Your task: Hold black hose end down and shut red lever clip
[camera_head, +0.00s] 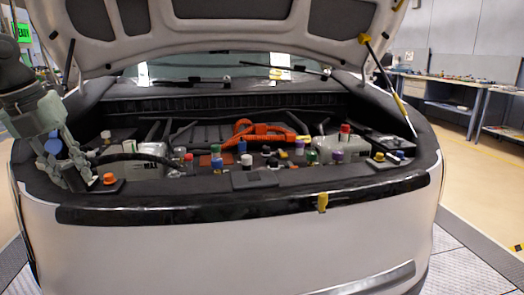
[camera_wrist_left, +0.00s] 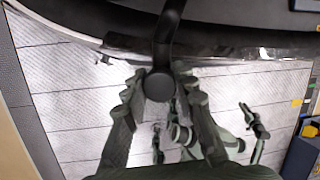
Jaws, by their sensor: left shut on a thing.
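The black hose (camera_head: 140,157) arches from the middle left of the engine bay to my left gripper (camera_head: 80,170). In the left wrist view the hose (camera_wrist_left: 168,32) comes down from the top, and its round dark end (camera_wrist_left: 159,86) sits between the two fingers of my left gripper (camera_wrist_left: 159,92). My left gripper is shut on the hose near this end. It is at the left front of the bay, and its links hide part of the hose there. I cannot make out a red lever clip for certain. My right gripper is not seen in the head view.
An orange part (camera_head: 262,130) lies mid-bay among several coloured caps. An orange knob (camera_head: 109,179) on a dark plate is close by my left gripper. A red-capped white tank (camera_head: 330,150) stands right. The raised hood (camera_head: 215,40) hangs above; the front edge (camera_head: 200,213) bounds the bay.

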